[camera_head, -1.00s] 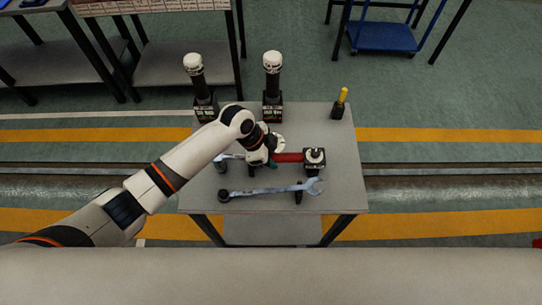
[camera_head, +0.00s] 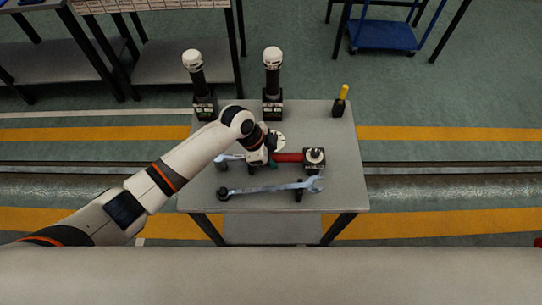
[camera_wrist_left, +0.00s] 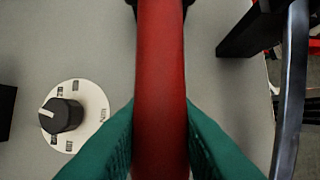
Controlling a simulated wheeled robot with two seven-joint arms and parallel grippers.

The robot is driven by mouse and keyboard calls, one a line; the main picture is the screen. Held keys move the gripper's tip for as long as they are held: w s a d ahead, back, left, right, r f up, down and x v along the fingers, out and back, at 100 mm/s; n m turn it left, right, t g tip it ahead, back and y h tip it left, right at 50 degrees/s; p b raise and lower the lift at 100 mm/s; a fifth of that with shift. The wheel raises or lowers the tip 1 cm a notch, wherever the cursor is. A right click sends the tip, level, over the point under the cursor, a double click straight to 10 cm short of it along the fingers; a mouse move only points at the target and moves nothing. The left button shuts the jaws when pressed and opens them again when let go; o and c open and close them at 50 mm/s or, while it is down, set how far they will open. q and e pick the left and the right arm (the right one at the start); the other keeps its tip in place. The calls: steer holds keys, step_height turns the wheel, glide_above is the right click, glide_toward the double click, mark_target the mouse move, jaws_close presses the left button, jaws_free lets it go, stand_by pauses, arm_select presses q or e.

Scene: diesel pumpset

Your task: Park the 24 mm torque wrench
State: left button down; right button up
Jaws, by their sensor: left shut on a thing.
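The torque wrench shows as a red handle (camera_head: 289,157) lying across the table. Its right end meets a dark block with a round light top (camera_head: 314,157); I cannot tell whether that block is part of the wrench or a holder. My left gripper (camera_head: 268,160) is at the handle's left part, low over the table. In the left wrist view, its green fingers (camera_wrist_left: 160,142) are shut on the red handle (camera_wrist_left: 160,80), one on each side. The size marking is not readable. My right gripper is not in view.
A large open-ended spanner (camera_head: 270,188) lies on supports along the near side of the grey table (camera_head: 345,195). A dial with a black knob (camera_wrist_left: 63,116) is beside the handle. Two white-topped dark tools (camera_head: 272,85) and a yellow-handled tool (camera_head: 342,95) stand at the back.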

arm_select(q)
steer(key=shift+f, duration=0.3)
steer(key=c, duration=1.1)
jaws_free()
steer(key=b+v, duration=0.2)
steer(key=v, duration=1)
